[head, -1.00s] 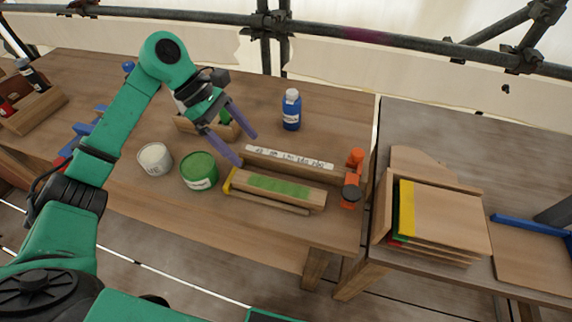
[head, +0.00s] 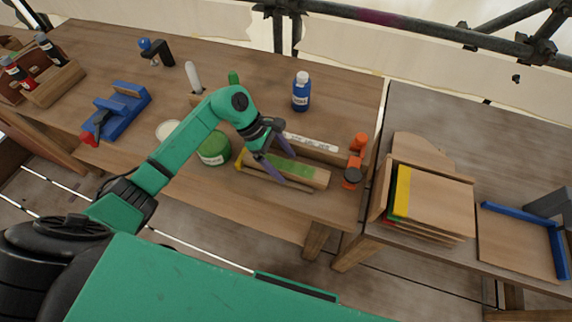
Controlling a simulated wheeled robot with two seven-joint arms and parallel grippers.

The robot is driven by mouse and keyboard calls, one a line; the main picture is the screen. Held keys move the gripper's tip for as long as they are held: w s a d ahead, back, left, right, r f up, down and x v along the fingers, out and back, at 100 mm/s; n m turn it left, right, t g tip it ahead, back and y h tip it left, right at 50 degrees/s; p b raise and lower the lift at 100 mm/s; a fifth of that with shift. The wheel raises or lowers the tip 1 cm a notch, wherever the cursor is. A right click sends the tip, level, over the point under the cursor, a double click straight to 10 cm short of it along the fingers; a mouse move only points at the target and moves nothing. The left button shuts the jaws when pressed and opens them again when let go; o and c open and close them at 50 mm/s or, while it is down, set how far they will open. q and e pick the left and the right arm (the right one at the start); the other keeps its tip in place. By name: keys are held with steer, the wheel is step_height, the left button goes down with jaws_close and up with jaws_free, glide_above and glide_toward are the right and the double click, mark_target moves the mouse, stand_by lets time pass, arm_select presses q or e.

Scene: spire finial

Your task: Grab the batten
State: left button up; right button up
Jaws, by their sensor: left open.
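Several wooden pieces lie side by side on the workbench. One is a light block with a green patch on top (head: 316,176), one behind it is a board with a white marked strip (head: 318,145), and a thin wooden stick (head: 303,188) lies in front. I cannot tell for sure which is the batten. My left gripper (head: 291,170) is open, its purple fingers pointing down over the green-patched block and hiding part of it. I cannot tell whether the fingers touch it. My right gripper is not in view.
A green tin (head: 214,149) stands left of the wood. An orange clamp (head: 354,168) stands at its right end. A blue bottle (head: 301,92) stands behind. A rack of boards (head: 432,195) is on the right bench. A blue vise (head: 122,110) is at the left.

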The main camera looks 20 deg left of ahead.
arm_select(q)
jaws_close()
